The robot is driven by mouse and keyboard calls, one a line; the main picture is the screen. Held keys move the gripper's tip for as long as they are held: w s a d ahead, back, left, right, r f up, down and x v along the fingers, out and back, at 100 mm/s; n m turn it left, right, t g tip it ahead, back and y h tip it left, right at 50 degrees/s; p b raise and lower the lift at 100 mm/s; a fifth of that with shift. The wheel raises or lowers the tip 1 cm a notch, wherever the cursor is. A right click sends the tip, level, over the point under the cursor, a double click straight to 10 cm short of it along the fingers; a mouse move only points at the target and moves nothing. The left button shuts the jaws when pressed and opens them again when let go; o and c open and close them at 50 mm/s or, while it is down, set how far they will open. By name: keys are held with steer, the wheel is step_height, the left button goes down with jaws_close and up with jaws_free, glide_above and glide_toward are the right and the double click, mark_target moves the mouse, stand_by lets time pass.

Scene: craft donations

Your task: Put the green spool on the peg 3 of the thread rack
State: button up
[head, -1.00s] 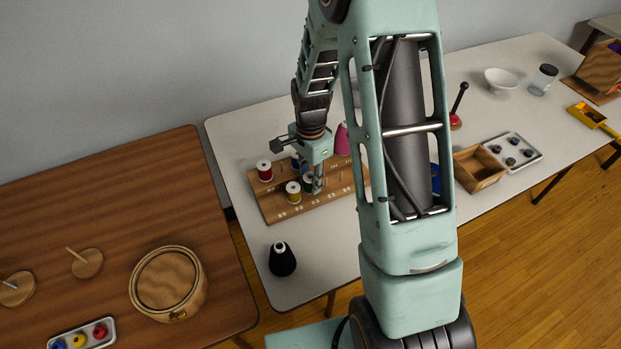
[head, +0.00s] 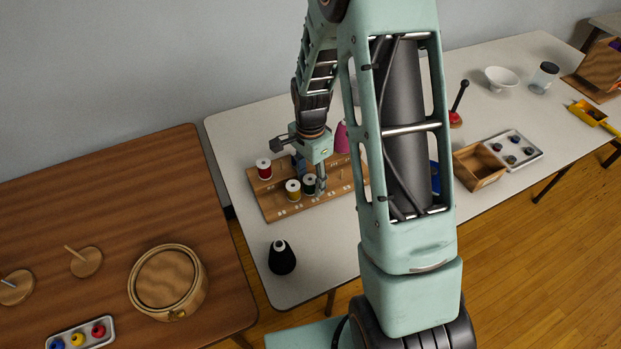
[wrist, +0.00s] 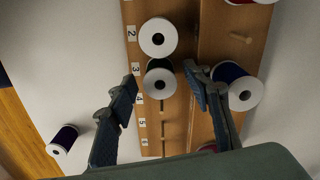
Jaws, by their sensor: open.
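The green spool (wrist: 160,78) has a white top and stands on the front row of the thread rack (wrist: 182,125), beside the label 3. Its peg is hidden under it. In the head view the spool (head: 309,184) is dark, right of the yellow spool and partly by my gripper. My gripper (head: 321,188) is open above the rack. In the wrist view its fingers (wrist: 162,76) appear on either side of the green spool, with a gap on each side. I cannot tell how high the tips are above it.
A yellow spool (head: 293,190) stands by label 2. A red spool (head: 264,168) and a blue spool (wrist: 240,90) are on the back row. Pegs by labels 4 and 5 are bare. My arm hides part of the table.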

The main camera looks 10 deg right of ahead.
step_height(320, 180, up, 12)
stand_by(0.4)
